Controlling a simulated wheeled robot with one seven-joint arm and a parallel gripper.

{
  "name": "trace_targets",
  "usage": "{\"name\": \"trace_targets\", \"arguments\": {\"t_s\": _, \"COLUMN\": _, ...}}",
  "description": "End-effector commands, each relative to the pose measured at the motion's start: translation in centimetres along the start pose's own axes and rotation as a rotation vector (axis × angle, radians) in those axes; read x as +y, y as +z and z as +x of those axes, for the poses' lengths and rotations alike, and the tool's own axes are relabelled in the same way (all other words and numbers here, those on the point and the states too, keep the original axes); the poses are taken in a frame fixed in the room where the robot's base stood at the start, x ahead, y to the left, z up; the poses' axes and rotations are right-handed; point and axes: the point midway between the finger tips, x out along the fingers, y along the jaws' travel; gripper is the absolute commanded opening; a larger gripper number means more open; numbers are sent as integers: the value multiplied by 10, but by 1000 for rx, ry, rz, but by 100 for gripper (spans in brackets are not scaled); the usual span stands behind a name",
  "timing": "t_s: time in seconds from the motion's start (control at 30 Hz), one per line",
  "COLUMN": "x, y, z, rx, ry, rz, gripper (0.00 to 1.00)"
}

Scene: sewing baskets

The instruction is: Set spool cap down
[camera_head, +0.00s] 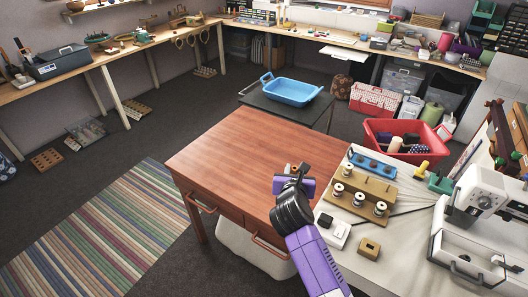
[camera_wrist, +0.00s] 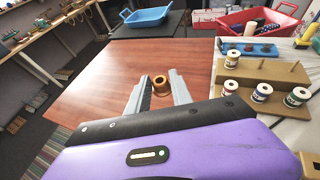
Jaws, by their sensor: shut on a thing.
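The spool cap (camera_wrist: 160,84) is a small brown ring-shaped piece with a dark hole in its top. My gripper (camera_wrist: 159,86) is shut on it, with one grey finger on each side. In the camera_head view my gripper (camera_head: 297,170) is over the right part of the brown wooden table (camera_head: 240,140), and the cap shows as a small orange-brown bit (camera_head: 292,167). The wrist view shows wood tabletop (camera_wrist: 110,75) behind and around the cap. I cannot tell whether the cap touches the tabletop.
A wooden spool rack (camera_head: 375,185) with several thread spools stands on the white sewing table to the right. A blue holder (camera_head: 372,163) and a sewing machine (camera_head: 478,195) are there too. A blue tray (camera_head: 290,90) lies behind. The wooden table's left side is clear.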

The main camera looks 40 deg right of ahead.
Motion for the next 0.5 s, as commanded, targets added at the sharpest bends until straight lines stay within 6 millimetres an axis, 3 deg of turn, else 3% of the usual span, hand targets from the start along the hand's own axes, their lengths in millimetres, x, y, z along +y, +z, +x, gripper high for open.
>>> {"name": "trace_targets", "arguments": {"t_s": 0.07, "x": -6, "y": 8, "z": 4, "rx": 3, "ry": -19, "rz": 10, "gripper": 0}}
{"name": "trace_targets", "arguments": {"t_s": 0.17, "x": -8, "y": 0, "z": 9, "rx": 6, "ry": -27, "rz": 11, "gripper": 0}}
{"name": "trace_targets", "arguments": {"t_s": 0.5, "x": -8, "y": -76, "z": 39, "rx": 9, "ry": -26, "rz": 8, "gripper": 0}}
